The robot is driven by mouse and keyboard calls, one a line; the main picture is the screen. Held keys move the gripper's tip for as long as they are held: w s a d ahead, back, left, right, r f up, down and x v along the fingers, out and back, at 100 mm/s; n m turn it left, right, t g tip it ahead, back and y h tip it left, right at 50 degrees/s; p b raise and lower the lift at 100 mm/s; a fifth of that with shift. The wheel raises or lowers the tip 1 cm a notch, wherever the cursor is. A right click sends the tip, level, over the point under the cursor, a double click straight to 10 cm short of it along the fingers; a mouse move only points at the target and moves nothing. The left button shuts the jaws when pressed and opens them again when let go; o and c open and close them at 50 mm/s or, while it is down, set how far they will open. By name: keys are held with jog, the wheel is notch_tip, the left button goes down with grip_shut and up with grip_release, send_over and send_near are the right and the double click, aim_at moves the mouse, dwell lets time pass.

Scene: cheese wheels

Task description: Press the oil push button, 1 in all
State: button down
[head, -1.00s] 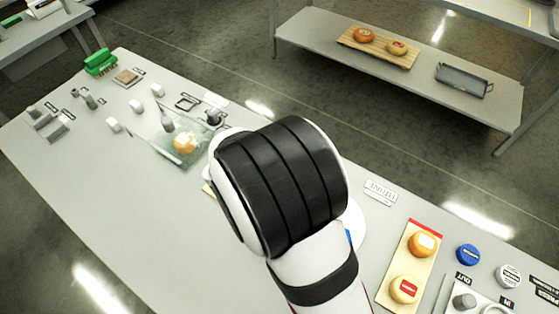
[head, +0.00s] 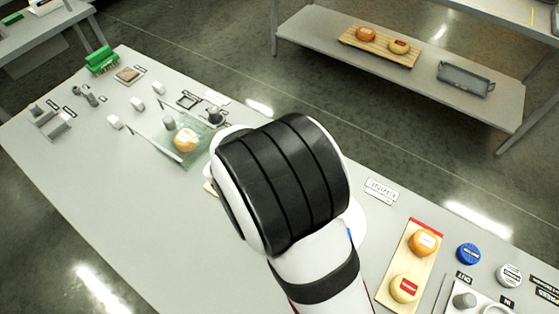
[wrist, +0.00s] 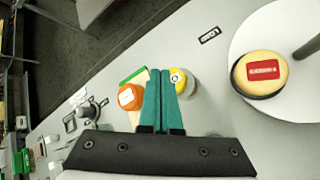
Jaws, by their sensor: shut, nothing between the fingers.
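My gripper (wrist: 161,75) shows in the wrist view with its two teal fingers shut together and nothing between them. A yellow round top with a pale, dark-ringed mark (wrist: 178,78) shows just right of the fingertips, on or beside a pale cylinder (wrist: 191,90). It may be the oil push button, but I cannot read a label. The fingers partly cover it, and I cannot tell whether they touch it. An orange cheese wheel (wrist: 130,97) lies just left of the fingers. In the head view my arm hides the gripper and this spot.
A white round plate (wrist: 240,42) carries a yellow cheese with a red label (wrist: 261,72). In the head view, a glass plate (head: 160,148) holds a cheese (head: 186,139), and a wooden board (head: 388,288) holds two cheeses. The table's near left part is clear.

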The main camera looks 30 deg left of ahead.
jog(key=shift+f, duration=0.1)
dwell(0.7)
jog(key=shift+f, duration=0.35)
jog(key=shift+f, duration=0.85)
dwell(0.8)
jog(key=shift+r, duration=1.3)
jog(key=shift+r, duration=2.5)
